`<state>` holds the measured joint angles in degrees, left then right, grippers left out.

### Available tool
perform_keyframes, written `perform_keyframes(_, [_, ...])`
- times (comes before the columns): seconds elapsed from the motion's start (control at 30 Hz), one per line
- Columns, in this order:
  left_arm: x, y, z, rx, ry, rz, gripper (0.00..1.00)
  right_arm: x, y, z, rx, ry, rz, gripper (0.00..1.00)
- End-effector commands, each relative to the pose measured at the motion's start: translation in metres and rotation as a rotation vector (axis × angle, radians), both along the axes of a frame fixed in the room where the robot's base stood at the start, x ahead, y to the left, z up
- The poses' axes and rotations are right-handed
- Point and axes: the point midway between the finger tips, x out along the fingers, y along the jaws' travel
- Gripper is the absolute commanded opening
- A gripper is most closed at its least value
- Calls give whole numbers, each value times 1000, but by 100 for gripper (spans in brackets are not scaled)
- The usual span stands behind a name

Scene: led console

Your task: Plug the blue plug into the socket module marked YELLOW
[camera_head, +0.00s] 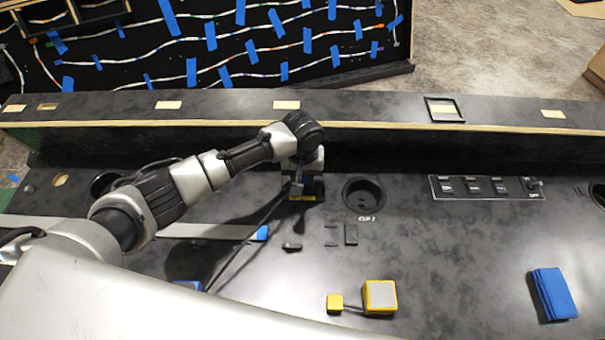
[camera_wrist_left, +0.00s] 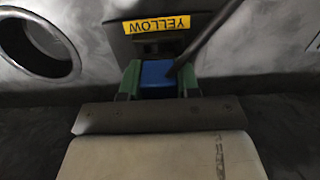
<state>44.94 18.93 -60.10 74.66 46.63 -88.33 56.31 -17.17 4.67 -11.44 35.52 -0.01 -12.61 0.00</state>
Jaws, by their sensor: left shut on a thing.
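My left gripper (camera_head: 298,187) is at the dark socket module (camera_head: 307,187) near the back of the console. In the left wrist view, the green fingertips of the left gripper (camera_wrist_left: 158,80) are shut on the blue plug (camera_wrist_left: 155,74). A dark cable crosses in front of the plug. The module's yellow label reads YELLOW (camera_wrist_left: 157,23), upside down in that view. The plug lies right against the module's near edge in the picture. I cannot tell whether it is in the socket, as the contact is hidden. My right gripper is not in view.
A round cup hole (camera_head: 363,194) is right of the module. Several switches (camera_head: 487,187) are farther right. A yellow block with a grey top (camera_head: 380,296), a small yellow block (camera_head: 335,302) and a folded blue cloth (camera_head: 553,294) lie nearer. A raised ledge (camera_head: 370,108) runs behind.

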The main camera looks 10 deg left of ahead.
Motion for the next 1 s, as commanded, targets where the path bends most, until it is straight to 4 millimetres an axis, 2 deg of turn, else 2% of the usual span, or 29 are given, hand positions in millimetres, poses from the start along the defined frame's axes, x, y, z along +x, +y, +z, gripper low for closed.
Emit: perform_keyframes(1.0, [0,0,-8,0,-1,0,8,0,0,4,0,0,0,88])
